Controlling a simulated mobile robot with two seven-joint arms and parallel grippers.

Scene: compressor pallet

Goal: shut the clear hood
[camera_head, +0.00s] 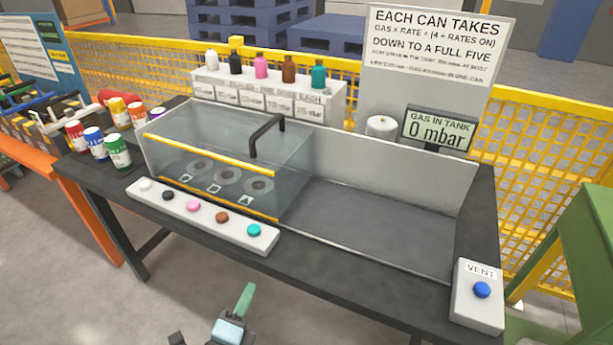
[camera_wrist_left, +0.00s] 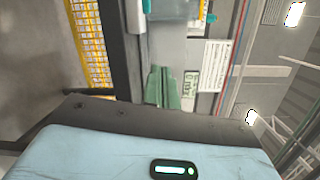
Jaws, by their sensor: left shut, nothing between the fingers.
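The clear hood (camera_head: 225,150) is a see-through box on the left part of the dark bench. One yellow strip runs along its upper front edge and another low at its front. A black handle (camera_head: 266,135) stands at its right end. Several round seats (camera_head: 227,175) show through it. I cannot tell whether its front is open. My left gripper (camera_head: 245,298) has green fingers, shut and empty, in front of the bench and apart from the hood. Its fingers also show together in the left wrist view (camera_wrist_left: 163,88). My right gripper is not in view.
A white strip with several coloured buttons (camera_head: 203,215) lies before the hood. Coloured cans (camera_head: 118,151) stand left of it, bottles on a white rack (camera_head: 262,68) behind. The bench (camera_head: 370,224) is bare right of the hood. A vent box (camera_head: 478,294) is at the right corner.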

